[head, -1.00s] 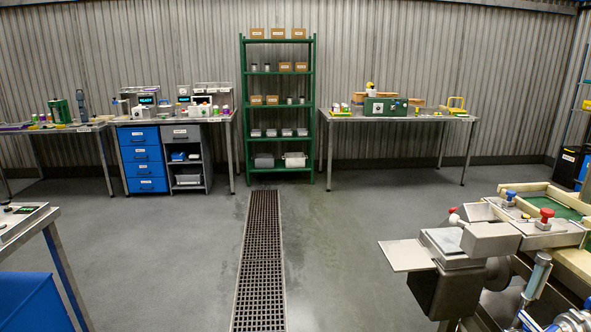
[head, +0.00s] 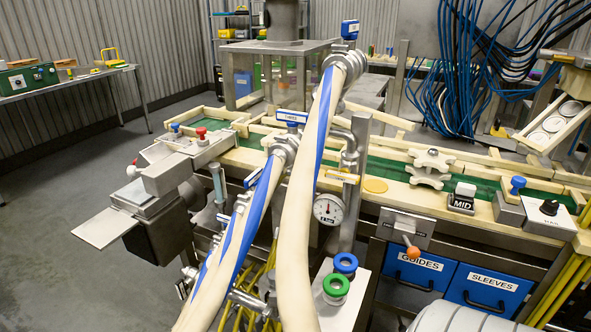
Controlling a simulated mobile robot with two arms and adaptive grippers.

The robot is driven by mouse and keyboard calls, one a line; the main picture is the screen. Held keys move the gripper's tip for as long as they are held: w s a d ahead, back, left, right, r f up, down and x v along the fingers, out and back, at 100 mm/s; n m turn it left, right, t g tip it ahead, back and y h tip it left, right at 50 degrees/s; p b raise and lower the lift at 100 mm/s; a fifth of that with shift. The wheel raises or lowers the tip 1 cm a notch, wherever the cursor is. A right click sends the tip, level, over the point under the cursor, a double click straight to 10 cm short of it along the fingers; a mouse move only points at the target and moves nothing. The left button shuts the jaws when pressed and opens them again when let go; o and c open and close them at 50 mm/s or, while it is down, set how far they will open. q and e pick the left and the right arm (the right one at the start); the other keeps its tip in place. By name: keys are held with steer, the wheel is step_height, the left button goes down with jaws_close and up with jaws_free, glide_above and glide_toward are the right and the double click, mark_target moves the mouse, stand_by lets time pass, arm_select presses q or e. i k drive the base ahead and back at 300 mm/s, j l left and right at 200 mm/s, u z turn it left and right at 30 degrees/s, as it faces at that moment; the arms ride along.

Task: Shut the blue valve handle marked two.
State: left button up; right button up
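Several blue parts that look like valve handles sit on the pipework around two thick cream hoses with blue stripes (head: 300,210). One blue handle (head: 291,117) with a white label lies level across the middle pipe. A second blue handle (head: 349,29) with a white mark stands at the top of the hose bend. A third blue lever (head: 253,178) slants at the left of the hoses. I cannot read a two on any of them, so I cannot tell which is meant. Neither of my grippers is in view.
A pressure gauge (head: 328,209) hangs beside the hoses. A yellow handle (head: 343,176) is above it. Blue and green rings (head: 345,263) sit below right. The conveyor (head: 390,190) runs behind, with blue drawers (head: 420,270) beneath. Open floor lies at the left.

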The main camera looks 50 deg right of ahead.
mark_target(252, 180)
steer(key=z, duration=1.25)
